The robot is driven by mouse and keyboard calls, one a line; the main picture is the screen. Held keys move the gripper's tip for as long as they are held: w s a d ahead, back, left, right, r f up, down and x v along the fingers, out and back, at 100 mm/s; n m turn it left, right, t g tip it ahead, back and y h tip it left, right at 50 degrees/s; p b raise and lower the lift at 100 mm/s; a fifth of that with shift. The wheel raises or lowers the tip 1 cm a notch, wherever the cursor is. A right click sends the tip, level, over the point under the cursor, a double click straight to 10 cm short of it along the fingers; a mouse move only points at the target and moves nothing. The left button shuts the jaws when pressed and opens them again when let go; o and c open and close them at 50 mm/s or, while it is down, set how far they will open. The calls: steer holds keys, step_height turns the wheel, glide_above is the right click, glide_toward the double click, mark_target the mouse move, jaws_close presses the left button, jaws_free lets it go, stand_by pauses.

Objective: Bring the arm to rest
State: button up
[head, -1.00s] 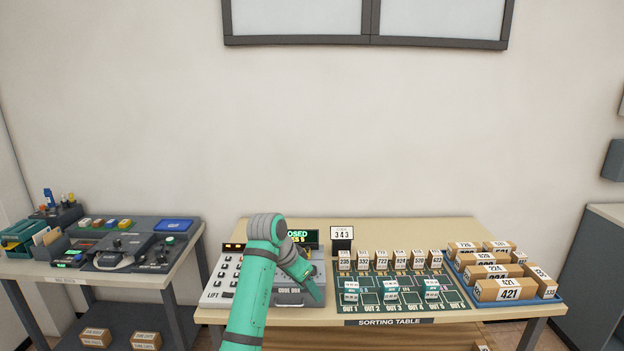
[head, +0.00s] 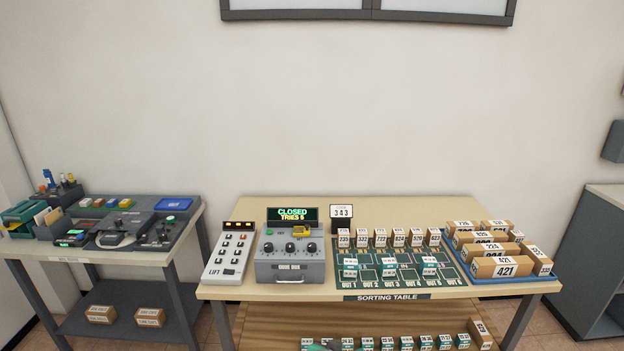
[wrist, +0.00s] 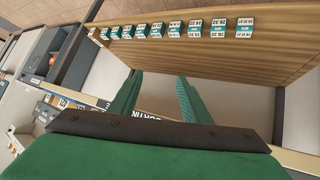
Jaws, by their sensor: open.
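My gripper (wrist: 157,95) shows in the wrist view with its two green fingers apart and nothing between them. It points at the front of the sorting table, with the table's wooden lower shelf beyond it. In the head view only a small green part of my arm shows at the bottom edge, in front of the lower shelf. The sorting table (head: 400,203) stands clear of the arm on top.
On the table are a keypad panel (head: 229,256), a grey dial box (head: 290,268) reading CLOSED, a green sorting mat (head: 345,283) and a blue parcel tray (head: 490,281). A side table (head: 190,235) with devices stands left. A grey cabinet (head: 585,270) stands right.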

steer(key=s+f+n+t+y, duration=0.1)
steer(key=s+f+n, duration=0.1)
steer(key=s+f, duration=0.3)
steer(key=s+f+n+t, duration=0.1)
steer(key=s+f, duration=0.1)
steer(key=s, duration=0.5)
steer(key=s+a+n+t+y, duration=0.2)
steer(key=s+a+y, duration=0.15)
steer(key=s, duration=1.35)
steer(key=s+a+r+t, duration=0.1)
steer(key=s+a+r, duration=0.2)
steer(key=s+r, duration=0.4)
steer(key=s+a+r+t+y, duration=0.1)
steer(key=s+a+r, duration=0.3)
steer(key=s+r, duration=0.4)
steer(key=s+t, duration=0.1)
steer(key=s, duration=0.4)
steer(key=shift+s+r, duration=0.25)
steer(key=shift+s, duration=0.1)
steer(key=shift+a+y, duration=0.1)
steer(key=shift+y, duration=0.15)
steer(key=shift+c, duration=0.6)
